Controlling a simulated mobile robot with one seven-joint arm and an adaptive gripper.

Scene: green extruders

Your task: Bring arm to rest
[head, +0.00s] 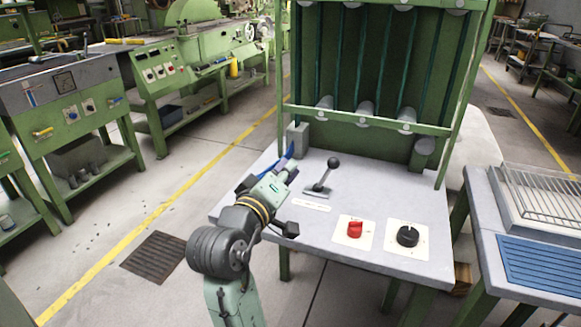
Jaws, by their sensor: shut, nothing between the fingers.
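My arm rises from the bottom of the head view and reaches over the left part of a grey-topped table (385,200). My gripper (291,156) is at its far end, above the table's back left part, close to a small grey box (297,138). The gripper is small in the picture and partly hidden by its own wrist. It is shut and no object shows in it. A lever with a black ball knob (333,163) stands just right of the gripper, apart from it.
A red knob (355,230) and a black knob (408,236) sit at the table's front. A green frame with dark rods (380,65) stands behind. A table with a wire rack (545,195) is at right. Green machines (65,110) stand at left. Floor between is clear.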

